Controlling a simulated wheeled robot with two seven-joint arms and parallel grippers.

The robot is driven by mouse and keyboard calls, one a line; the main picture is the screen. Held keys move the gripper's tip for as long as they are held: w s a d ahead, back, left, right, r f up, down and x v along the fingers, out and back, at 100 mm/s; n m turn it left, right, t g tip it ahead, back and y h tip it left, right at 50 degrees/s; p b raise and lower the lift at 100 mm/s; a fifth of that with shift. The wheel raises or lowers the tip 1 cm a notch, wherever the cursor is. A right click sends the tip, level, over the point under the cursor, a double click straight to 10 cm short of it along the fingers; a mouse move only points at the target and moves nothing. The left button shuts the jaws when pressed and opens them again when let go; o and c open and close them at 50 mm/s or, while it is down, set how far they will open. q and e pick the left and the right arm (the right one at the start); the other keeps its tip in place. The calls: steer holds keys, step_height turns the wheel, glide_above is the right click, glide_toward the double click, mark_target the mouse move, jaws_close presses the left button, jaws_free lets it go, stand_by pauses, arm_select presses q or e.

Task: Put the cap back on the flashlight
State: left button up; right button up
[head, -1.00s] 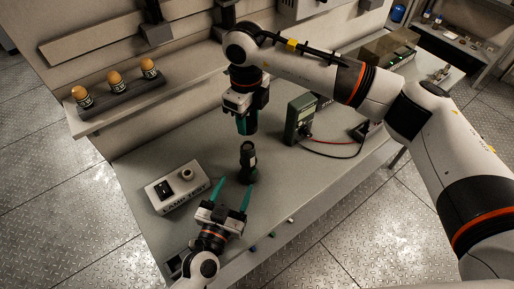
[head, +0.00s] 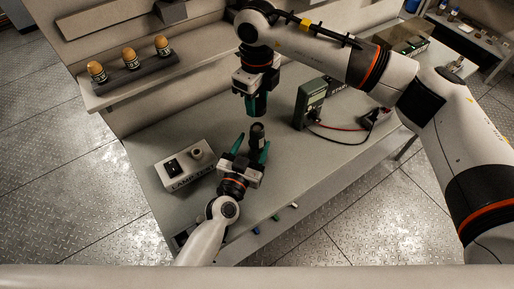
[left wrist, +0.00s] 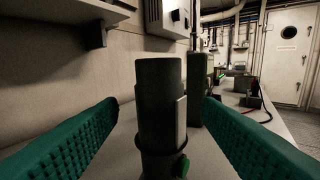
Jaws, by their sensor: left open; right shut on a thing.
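The dark flashlight (head: 257,133) stands upright on the bench, its upper end facing up. In the left wrist view the flashlight (left wrist: 161,105) is a dark cylinder with a pale strip and a green spot low on its side. My left gripper (head: 252,146) is open, its green fingers on either side of the flashlight with gaps showing in the left wrist view. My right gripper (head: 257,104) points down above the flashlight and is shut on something. The cap is not clearly visible; the fingers hide what they hold.
A lamp test box (head: 186,166) stands left of the flashlight. A green multimeter (head: 310,103) with red and black leads stands to the right. Small coloured pieces (head: 275,217) lie near the bench's front edge. A rack of several bulbs (head: 132,65) is on the shelf at the back left.

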arm_select(q)
steer(key=x, duration=0.3)
steer(key=shift+w+f, duration=0.1)
steer(key=shift+w, duration=0.15)
arm_select(e)
steer(key=shift+w+d+f, duration=0.1)
steer(key=shift+w, duration=0.05)
arm_select(q)
steer(key=shift+w+d, duration=0.1)
steer(key=shift+w, duration=0.1)
jaws_close()
arm_select(e)
glide_above(257, 128)
steer(key=shift+f, duration=2.45)
steer(key=shift+f, duration=0.9)
steer(key=shift+f, duration=0.55)
